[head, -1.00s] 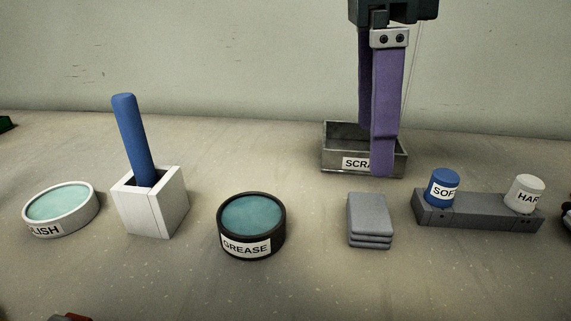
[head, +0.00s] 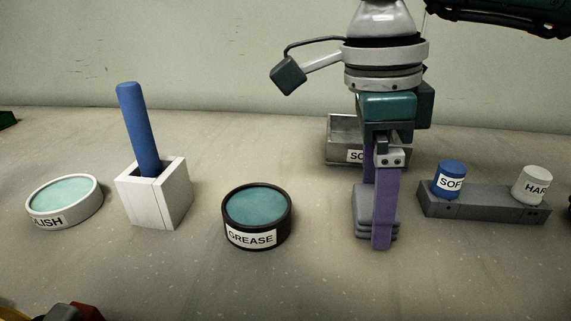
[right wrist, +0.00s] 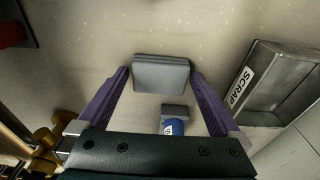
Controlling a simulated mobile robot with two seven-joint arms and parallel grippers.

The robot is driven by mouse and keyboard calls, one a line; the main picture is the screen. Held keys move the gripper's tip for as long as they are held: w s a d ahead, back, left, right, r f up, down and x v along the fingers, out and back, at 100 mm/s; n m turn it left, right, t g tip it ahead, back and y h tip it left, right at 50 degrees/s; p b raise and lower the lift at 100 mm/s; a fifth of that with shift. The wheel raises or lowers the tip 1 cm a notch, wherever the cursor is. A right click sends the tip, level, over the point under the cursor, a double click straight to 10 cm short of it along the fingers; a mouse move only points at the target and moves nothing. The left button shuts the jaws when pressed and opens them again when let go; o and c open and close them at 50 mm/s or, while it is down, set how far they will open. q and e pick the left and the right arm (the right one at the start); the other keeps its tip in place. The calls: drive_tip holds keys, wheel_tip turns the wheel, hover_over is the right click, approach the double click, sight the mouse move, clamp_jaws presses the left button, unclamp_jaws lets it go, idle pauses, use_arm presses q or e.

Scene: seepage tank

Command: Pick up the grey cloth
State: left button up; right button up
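The grey cloth (head: 362,222) is a folded stack on the bench, right of the grease tin. In the head view, a finger of my right gripper (head: 375,213) stands in front of it and hides its right part. The other finger goes down behind it, its tip hidden. In the right wrist view the cloth (right wrist: 162,75) lies between the two purple fingertips of the right gripper (right wrist: 160,73), which are spread apart. The gripper is open; whether a finger touches the cloth I cannot tell. My left gripper is not in view.
The grease tin (head: 256,217) stands left of the cloth. The block (head: 483,203) with the blue and white caps is to the right. The metal scrap tray (head: 340,150) is behind. A white holder (head: 153,195) with a blue rod and a polish tin (head: 64,202) stand farther left.

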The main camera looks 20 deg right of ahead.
drive_tip(key=c, duration=1)
drive_tip(key=shift+r, duration=0.1)
drive_tip(key=shift+c, duration=0.2)
wheel_tip(320, 180, up, 20)
drive_tip(key=p, duration=0.4)
